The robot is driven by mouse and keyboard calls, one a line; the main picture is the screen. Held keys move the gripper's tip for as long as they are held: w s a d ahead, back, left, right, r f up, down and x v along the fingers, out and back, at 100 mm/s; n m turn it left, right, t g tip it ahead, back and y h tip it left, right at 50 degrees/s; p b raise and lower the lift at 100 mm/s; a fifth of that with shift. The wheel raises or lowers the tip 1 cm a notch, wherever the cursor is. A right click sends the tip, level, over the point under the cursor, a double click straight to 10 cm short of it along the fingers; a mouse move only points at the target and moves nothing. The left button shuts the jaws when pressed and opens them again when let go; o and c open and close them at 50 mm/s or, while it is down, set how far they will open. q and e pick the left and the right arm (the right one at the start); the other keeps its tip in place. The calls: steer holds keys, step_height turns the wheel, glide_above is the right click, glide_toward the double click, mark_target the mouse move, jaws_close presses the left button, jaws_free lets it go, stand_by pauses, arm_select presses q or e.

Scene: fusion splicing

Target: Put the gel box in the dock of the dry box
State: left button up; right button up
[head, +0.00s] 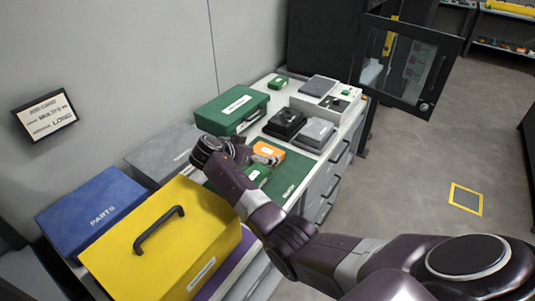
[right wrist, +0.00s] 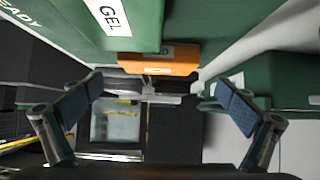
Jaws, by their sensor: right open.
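The gel box is green with a white "GEL" label. In the right wrist view the gel box (right wrist: 145,20) fills the top centre, close ahead. A small green box with a white label (head: 258,173) on the green mat (head: 288,183) in the head view looks like it. My right gripper (right wrist: 160,85) is open and empty, its two fingers apart below the gel box, not touching it. In the head view my right gripper (head: 240,153) is beside the orange box, partly hidden by my arm. I cannot tell for sure which container is the dry box. My left gripper is not in view.
An orange box (head: 268,152) sits on the mat. A green case (head: 232,108), black device (head: 285,124), grey device (head: 315,133) and white unit (head: 325,106) stand behind it. A yellow toolbox (head: 165,248) and blue PARTS box (head: 95,208) crowd the near left.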

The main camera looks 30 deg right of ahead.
mark_target(267, 151)
steer(key=shift+p+x, duration=0.45)
steer(key=shift+x, duration=1.7)
steer(key=shift+s, duration=0.15)
steer(key=shift+c, duration=0.6)
steer(key=shift+r, duration=0.1)
steer(key=c, duration=1.4)
